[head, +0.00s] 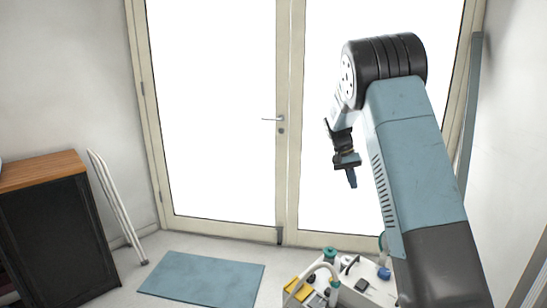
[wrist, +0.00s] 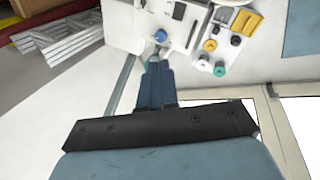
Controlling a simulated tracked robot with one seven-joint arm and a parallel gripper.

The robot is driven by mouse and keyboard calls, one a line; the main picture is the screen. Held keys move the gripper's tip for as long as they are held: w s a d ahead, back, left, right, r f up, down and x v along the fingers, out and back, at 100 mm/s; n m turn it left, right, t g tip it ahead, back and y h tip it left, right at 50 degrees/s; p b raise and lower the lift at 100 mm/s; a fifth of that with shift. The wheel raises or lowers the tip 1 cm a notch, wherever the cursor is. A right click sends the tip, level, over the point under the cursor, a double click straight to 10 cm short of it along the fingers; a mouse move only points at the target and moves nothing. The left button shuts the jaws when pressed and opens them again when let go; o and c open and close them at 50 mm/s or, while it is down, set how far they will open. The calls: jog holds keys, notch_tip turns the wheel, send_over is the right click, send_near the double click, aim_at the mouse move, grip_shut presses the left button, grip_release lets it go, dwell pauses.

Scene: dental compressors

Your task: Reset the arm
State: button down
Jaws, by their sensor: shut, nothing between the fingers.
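My arm is raised at the right of the head view, its teal and black links in front of the glass doors. My gripper (head: 352,182) hangs from the wrist and points down, with its blue fingers together. In the wrist view the blue fingers of my gripper (wrist: 157,68) lie side by side, shut and empty. Below and apart from it is a white machine (head: 345,285) with a yellow part, a white hose and several coloured knobs. The machine also shows at the top of the wrist view (wrist: 195,28). My arm hides part of it in the head view.
Double doors (head: 285,120) with cream frames fill the back. A blue mat (head: 203,279) lies on the floor. A black cabinet with a wooden top (head: 45,170) stands at the left, beside a white folded frame (head: 118,205) leaning on the wall. The floor around the mat is clear.

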jog(key=s+a+r+n+t+y, duration=0.1)
jog(key=s+r+t+y, duration=0.1)
jog(key=s+r, duration=0.75)
jog(key=s+r+n+t+y, duration=0.15)
jog(key=s+r, duration=0.45)
jog(key=s, duration=0.7)
jog(key=s+a+n+t, duration=0.1)
jog(key=s+t, duration=0.1)
jog(key=s, duration=0.8)
jog(key=s+a+t, duration=0.1)
jog(key=s+a, duration=0.1)
jog(key=s, duration=0.9)
jog(key=shift+a+n+t, duration=0.2)
jog(key=shift+n+t, duration=0.15)
jog(key=shift+w+f, duration=0.1)
jog(key=shift+w, duration=0.05)
